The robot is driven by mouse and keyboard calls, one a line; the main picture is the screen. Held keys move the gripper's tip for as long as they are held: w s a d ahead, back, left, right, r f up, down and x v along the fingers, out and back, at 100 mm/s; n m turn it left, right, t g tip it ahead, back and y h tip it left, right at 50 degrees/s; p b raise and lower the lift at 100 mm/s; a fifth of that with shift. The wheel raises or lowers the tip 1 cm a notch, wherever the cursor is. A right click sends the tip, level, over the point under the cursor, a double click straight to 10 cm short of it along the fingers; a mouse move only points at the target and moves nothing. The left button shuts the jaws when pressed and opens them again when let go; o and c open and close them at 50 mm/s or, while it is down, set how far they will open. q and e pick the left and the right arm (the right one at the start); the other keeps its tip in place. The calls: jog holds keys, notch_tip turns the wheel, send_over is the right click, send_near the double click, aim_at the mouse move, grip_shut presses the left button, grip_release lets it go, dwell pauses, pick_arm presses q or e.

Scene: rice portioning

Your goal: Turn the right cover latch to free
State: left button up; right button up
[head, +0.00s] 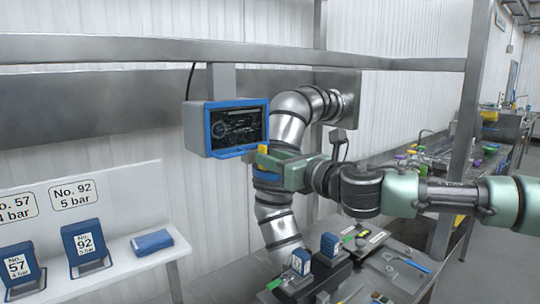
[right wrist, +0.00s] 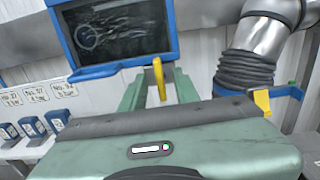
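My right gripper (head: 263,161) comes in from the right at the metal duct below the screen. In the right wrist view its two green fingers (right wrist: 159,88) stand apart, with an upright yellow latch (right wrist: 158,76) between them. Gaps seem to show beside the latch; I cannot tell whether either finger touches it. A second yellow piece (right wrist: 262,102) sits at the right, by a blue band (right wrist: 284,93) on the duct. In the head view a yellow piece (head: 263,149) shows at the fingertips. My left gripper is in neither view.
A blue-framed screen (head: 238,127) hangs close behind the gripper. The ribbed metal duct (head: 287,125) runs above and below it. Blue numbered cartridges (head: 87,243) stand on a white shelf at left. A cluttered bench (head: 400,265) lies below.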

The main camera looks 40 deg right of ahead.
jog(key=shift+w, duration=0.4)
jog(key=shift+a, duration=0.1)
grip_shut()
jog(key=shift+m, duration=0.3)
jog(key=shift+d+f+m+b, duration=0.1)
jog(key=shift+m+b, duration=0.4)
jog(key=shift+m, duration=2.4)
jog(key=shift+d+f+m+b, duration=0.15)
jog(key=shift+m+b, duration=0.3)
jog(key=shift+m, duration=2.45)
jog(key=shift+d+f+m+b, duration=0.1)
jog(key=shift+m+b, duration=0.4)
jog(key=shift+m, duration=2.4)
